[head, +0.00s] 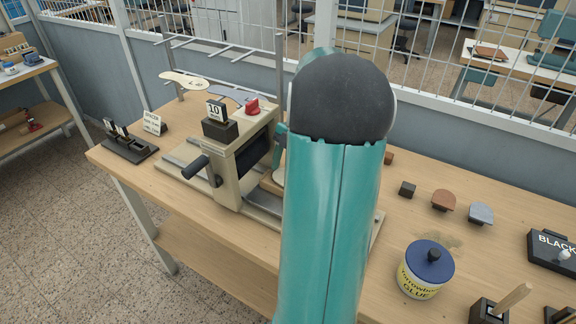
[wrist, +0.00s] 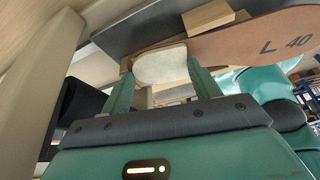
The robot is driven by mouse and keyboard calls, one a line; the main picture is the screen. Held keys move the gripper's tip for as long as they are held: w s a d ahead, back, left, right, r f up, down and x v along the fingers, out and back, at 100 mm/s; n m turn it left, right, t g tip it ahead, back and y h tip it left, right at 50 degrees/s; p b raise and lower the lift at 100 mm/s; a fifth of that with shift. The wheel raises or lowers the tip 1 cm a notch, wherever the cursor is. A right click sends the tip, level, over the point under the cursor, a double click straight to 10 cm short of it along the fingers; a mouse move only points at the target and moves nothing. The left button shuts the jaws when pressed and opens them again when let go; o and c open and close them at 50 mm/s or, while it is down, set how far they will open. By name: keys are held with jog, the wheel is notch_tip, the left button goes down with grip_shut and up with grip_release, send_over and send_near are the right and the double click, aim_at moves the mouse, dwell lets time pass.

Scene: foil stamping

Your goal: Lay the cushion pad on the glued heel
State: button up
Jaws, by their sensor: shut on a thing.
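In the wrist view, my gripper (wrist: 162,72) has its two teal fingers on either side of a cream cushion pad (wrist: 161,65) and is shut on it. The pad is at the left end of a brown insole (wrist: 262,36) marked "L 40", overlapping it in the picture. I cannot tell whether the pad touches the insole. Glue on the heel is not visible.
The stamping press (head: 240,165) stands left of my arm, with a black handle (head: 195,167) and red knob (head: 252,107). A glue pot (head: 426,268) and small blocks are to the right. In the wrist view, a wooden block (wrist: 208,18) and dark plate (wrist: 140,28) border the insole.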

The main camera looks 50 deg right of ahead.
jog(key=o, duration=1)
jog(key=v, duration=1.4)
jog(key=shift+f, duration=0.1)
